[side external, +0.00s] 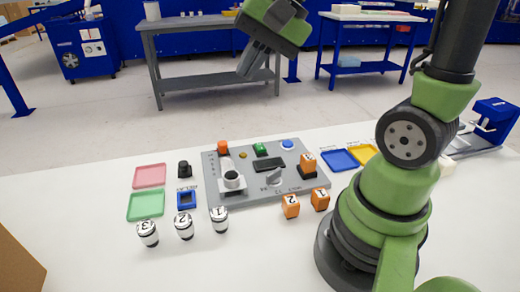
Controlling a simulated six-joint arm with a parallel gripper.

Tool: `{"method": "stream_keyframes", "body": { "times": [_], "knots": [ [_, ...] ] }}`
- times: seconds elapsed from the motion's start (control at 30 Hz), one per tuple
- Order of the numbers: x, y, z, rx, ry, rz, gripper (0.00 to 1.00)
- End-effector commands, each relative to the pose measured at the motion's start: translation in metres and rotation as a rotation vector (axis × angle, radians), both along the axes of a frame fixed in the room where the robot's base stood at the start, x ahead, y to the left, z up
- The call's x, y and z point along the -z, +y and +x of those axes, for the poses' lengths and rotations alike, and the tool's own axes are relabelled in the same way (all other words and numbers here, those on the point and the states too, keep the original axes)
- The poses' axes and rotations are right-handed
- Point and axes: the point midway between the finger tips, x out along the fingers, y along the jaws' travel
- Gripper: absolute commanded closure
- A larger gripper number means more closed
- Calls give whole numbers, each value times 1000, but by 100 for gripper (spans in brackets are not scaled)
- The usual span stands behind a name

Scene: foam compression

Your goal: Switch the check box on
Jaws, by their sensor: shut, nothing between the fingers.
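A grey panel box (250,194) lies on the white table, probably the check box. It carries an orange button (222,147), a small yellow button (243,155), a green switch (259,149), a blue button (288,143), a dark display (268,164) and a grey knob (274,178). Whether the box is on is too small to tell. My gripper (246,73) is shut and empty, raised well above the panel and pointing down, apart from everything.
Numbered orange cubes (290,206) and numbered white-black cylinders (184,226) stand in front. Pink (150,176) and green (146,205) trays lie left, blue (339,159) and yellow (363,152) trays right. A cardboard box (15,262) fills the lower left corner.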

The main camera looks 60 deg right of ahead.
Motion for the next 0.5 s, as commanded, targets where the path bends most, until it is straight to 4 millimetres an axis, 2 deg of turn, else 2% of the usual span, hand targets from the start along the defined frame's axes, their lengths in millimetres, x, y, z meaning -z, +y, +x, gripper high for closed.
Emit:
{"method": "stream_keyframes", "body": {
  "times": [0.2, 0.4, 0.5],
  "knots": [
    [37, -48, 42, 261, 102, 215, 100],
    [82, -99, 65, 504, 158, 408, 100],
    [105, -122, 70, 611, 174, 490, 100]
  ]
}}
